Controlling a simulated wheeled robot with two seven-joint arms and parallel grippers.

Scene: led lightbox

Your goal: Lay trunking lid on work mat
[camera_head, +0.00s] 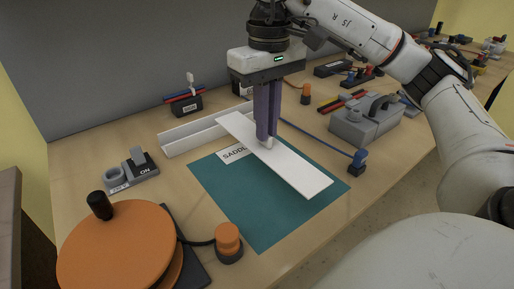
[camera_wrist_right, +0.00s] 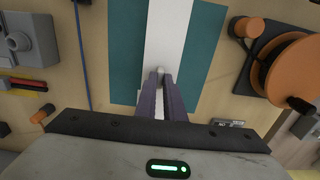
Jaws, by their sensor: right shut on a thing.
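The trunking lid (camera_head: 290,168) is a long flat white strip. It extends diagonally over the teal work mat (camera_head: 262,222), with its far end past the mat's back edge; I cannot tell if it touches the mat. My right gripper (camera_head: 267,143) points down at the lid's middle, its purple fingers shut on it, apparently at a small pale grip. In the right wrist view the lid (camera_wrist_right: 172,35) runs up from the fingertips (camera_wrist_right: 160,76) over the mat (camera_wrist_right: 205,45). A label, partly hidden by the lid, lies on the mat. My left gripper is not in view.
A white trunking channel (camera_head: 190,138) lies behind the mat. An orange reel (camera_head: 120,250) and orange-topped knob (camera_head: 229,240) stand front left. A small switch block (camera_head: 132,172) sits left.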

